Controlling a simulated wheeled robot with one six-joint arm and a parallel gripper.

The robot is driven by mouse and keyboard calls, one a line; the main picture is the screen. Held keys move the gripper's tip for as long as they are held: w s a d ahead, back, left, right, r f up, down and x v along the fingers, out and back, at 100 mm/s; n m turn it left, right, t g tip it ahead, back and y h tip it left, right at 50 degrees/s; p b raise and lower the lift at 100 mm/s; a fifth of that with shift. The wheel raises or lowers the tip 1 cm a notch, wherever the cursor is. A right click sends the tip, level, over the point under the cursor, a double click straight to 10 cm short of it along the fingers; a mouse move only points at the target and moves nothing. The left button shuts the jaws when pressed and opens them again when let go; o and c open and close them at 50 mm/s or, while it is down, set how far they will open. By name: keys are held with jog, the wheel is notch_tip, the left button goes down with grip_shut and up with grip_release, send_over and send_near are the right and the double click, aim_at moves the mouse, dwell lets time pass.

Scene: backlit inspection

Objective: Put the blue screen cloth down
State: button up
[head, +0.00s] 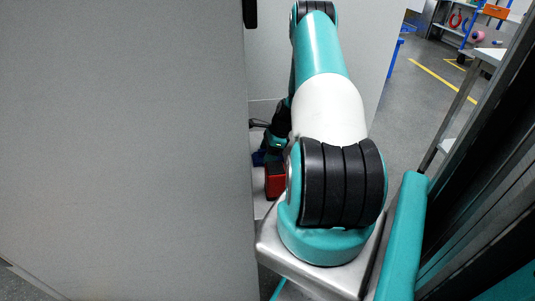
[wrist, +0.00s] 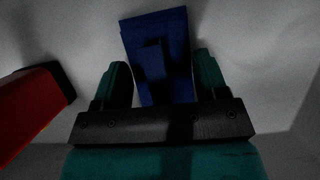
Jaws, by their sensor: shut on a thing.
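The blue screen cloth (wrist: 178,32) is a dark blue folded piece between the two fingers of my gripper (wrist: 161,80) in the wrist view. My gripper is shut on it, and the cloth extends beyond the fingertips over a pale surface. A raised narrow blue part shows at its middle. In the head view only a small patch of the blue cloth (head: 258,158) shows beside my gripper, partly hidden by my arm and the grey panel. I cannot tell whether the cloth touches the surface below.
A red and black object (head: 275,182) stands close by; it also shows at left in the wrist view (wrist: 28,108). A large grey panel (head: 125,140) blocks the left side. A shelf unit (head: 470,20) and marked floor lie at the far right.

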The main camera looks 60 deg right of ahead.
jog(key=shift+f, duration=0.15)
jog(key=o, duration=0.9)
jog(key=shift+r, duration=0.2)
jog(key=p+v, duration=0.3)
jog(key=v, duration=0.9)
jog(key=shift+w, duration=0.1)
